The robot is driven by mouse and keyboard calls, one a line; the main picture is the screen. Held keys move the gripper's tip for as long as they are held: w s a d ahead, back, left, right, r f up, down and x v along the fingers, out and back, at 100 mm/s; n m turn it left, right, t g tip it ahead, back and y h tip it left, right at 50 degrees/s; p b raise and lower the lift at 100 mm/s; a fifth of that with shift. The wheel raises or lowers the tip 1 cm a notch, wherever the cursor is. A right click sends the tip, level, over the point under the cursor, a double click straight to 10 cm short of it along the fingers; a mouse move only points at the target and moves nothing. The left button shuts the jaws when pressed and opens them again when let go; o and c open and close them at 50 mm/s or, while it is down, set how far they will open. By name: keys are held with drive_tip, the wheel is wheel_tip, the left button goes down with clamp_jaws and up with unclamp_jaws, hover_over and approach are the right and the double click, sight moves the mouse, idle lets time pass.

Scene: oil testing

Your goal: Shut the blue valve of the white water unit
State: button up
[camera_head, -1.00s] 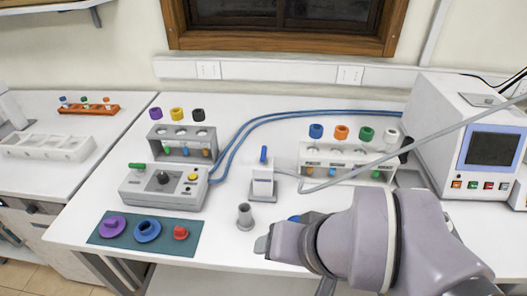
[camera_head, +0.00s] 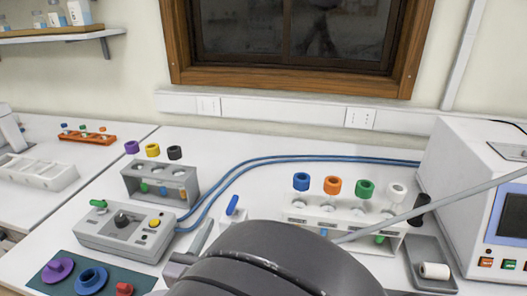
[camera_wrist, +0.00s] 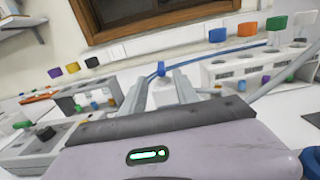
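The white water unit (camera_head: 239,217) stands mid-table in the head view, its lower part hidden behind my arm. Its blue valve (camera_head: 232,205) is a small lever on top, tilted and pointing up. In the wrist view the blue valve (camera_wrist: 161,68) and the white unit (camera_wrist: 163,92) appear between the two fingers, beyond them. My gripper (camera_wrist: 160,77) is open with nothing between its fingers that I can see as held. In the head view only a grey finger of my gripper (camera_head: 197,240) shows, left of the unit; contact cannot be told.
A grey control box (camera_head: 125,228) and a grey rack (camera_head: 160,182) stand left. A white rack with coloured caps (camera_head: 340,215) stands right, before a large white machine (camera_head: 470,190). Blue hoses (camera_head: 270,160) cross behind. A green mat (camera_head: 45,284) lies front left.

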sight(236, 195)
drive_tip(key=w+b, duration=0.1)
drive_tip(key=w, duration=0.3)
drive_tip(key=w+d+b, duration=0.1)
drive_tip(key=w, duration=0.2)
drive_tip(key=w+b, duration=0.1)
drive_tip(key=w, duration=0.3)
drive_tip(key=shift+w+d, duration=0.35)
drive_tip(key=shift+d, duration=0.05)
clamp_jaws()
